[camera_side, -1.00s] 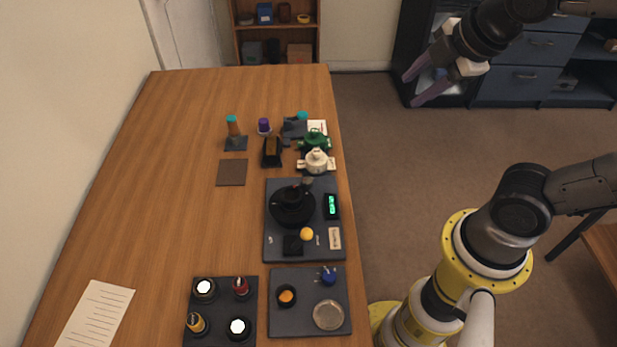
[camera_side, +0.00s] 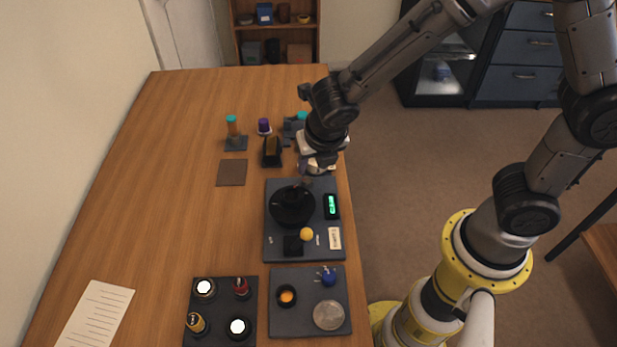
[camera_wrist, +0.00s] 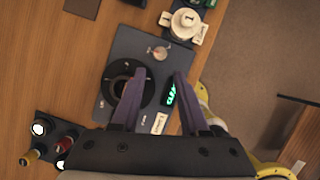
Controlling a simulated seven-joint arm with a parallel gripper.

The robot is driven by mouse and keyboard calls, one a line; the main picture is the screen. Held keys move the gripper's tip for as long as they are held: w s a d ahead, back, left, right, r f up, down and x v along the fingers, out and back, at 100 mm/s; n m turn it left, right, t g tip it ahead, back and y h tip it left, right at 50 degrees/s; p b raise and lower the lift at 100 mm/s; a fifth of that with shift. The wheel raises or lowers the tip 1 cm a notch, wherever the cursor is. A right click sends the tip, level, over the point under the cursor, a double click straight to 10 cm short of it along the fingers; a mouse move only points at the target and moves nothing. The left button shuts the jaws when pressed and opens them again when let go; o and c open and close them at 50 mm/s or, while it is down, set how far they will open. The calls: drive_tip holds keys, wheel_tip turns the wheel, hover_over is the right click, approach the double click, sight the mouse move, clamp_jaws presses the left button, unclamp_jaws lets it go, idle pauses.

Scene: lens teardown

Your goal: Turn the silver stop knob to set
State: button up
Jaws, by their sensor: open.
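A small round silver knob (camera_wrist: 158,52) sits near the far edge of the dark grey panel (camera_wrist: 125,45) in the wrist view; I take it for the stop knob. In the side view it is only a small grey shape (camera_side: 308,183) below my gripper, too small to read. My gripper (camera_wrist: 160,75) is open and empty, with its two purple fingers apart, above the panel. In the picture the knob shows just beyond the fingertips, between their lines. In the side view the fingers are mostly hidden by the wrist.
The panel also bears a black round dial (camera_side: 292,206), a green-lit display (camera_side: 332,206) and a yellow ball (camera_side: 306,234). A cream-coloured pot-like part (camera_wrist: 185,24) stands close beyond the panel. Nearer trays hold several small parts. The table's left side is largely clear.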

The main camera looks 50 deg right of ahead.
sight(308, 181)
drive_tip(key=x, duration=0.9)
drive_tip(key=shift+f, duration=0.2)
clamp_jaws()
